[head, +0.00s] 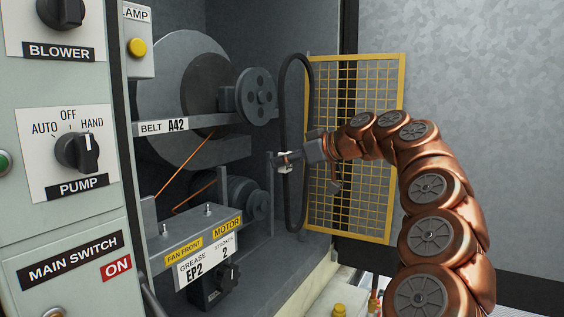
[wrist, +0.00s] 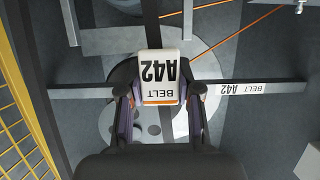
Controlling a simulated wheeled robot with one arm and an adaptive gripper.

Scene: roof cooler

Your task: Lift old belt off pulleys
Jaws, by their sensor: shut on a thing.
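A black belt (head: 284,110) hangs upright as a long narrow loop in the head view, to the right of the pulleys and apart from them in the picture. My gripper (head: 289,160) is shut on its left strand, about mid-height. In the wrist view the gripper (wrist: 161,106) has a white tag (wrist: 160,62) reading BELT A42 between its fingers, with the dark belt (wrist: 150,22) beyond. The upper pulley (head: 256,96) is a grey disc with holes. The lower pulley (head: 259,205) sits on the motor. No black belt shows around either one.
A yellow mesh guard (head: 353,130) stands open just right of the belt. A grey rail labelled BELT A42 (head: 164,127) crosses before the fan housing. The motor bracket (head: 198,235) is below. Thin orange lines (head: 187,162) run behind. The switch panel (head: 62,130) is at left.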

